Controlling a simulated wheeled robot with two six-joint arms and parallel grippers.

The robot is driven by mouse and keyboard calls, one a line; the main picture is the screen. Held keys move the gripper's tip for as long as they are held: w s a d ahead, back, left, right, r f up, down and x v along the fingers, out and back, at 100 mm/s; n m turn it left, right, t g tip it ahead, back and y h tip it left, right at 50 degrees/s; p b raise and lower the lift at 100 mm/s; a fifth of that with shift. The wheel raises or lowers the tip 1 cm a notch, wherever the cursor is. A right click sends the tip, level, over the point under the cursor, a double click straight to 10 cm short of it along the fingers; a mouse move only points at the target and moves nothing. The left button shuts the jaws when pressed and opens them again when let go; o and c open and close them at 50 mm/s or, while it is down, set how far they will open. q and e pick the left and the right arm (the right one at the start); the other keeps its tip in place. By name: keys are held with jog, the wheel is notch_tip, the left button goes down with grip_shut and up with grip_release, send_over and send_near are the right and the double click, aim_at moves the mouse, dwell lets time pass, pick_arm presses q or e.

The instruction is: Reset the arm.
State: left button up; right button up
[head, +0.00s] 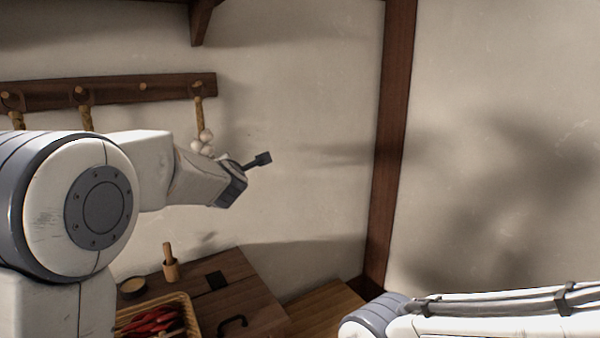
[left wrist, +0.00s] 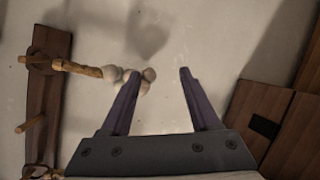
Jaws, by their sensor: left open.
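My left arm comes in from the left in the head view, raised above the wooden counter. Its gripper (head: 262,159) points right in front of the pale wall. In the left wrist view the gripper (left wrist: 158,80) shows two dark fingers spread apart with nothing between them. A string of garlic (head: 203,142) hangs from the peg rail behind the left arm; it also shows in the left wrist view (left wrist: 148,76), partly behind one finger. My right arm shows at the lower right of the head view, but its gripper is out of view.
A dark peg rail (head: 150,90) runs along the wall. On the wooden counter (head: 225,295) are a basket of red peppers (head: 188,308), a mortar with pestle (head: 170,268) and a small bowl (head: 131,286). A dark post (head: 391,150) stands right of the gripper. The wall between is clear.

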pick_arm(q)
jog(key=s+d+f+m+g+h, duration=0.1)
jog(key=s+f+m+g+h, duration=0.15)
jog(key=s+f+m, duration=0.45)
jog(key=s+d+f+m+g+h, duration=0.1)
jog(key=s+d+f+m+g, duration=0.15)
jog(key=s+f+m, duration=0.55)
jog(key=s+a+f+m+g, duration=0.1)
jog(key=s+f+m+g, duration=0.4)
jog(key=s, duration=0.4)
jog(key=s+a+f+m+g, duration=0.25)
jog(key=s+f+m, duration=0.35)
jog(key=s+f, duration=0.3)
jog(key=s+d+r+m+g, duration=0.1)
jog(key=s+d+r+m, duration=0.2)
jog(key=s+d, duration=0.4)
jog(key=s+d+r+m+g, duration=0.1)
jog(key=s+d+r+m, duration=0.2)
jog(key=s+d, duration=0.3)
jog(key=shift+s+d+r+m+g+h, duration=0.3)
jog(key=shift+s+d+m+g+h, duration=0.1)
jog(key=shift+d+m, duration=0.1)
dwell(0.7)
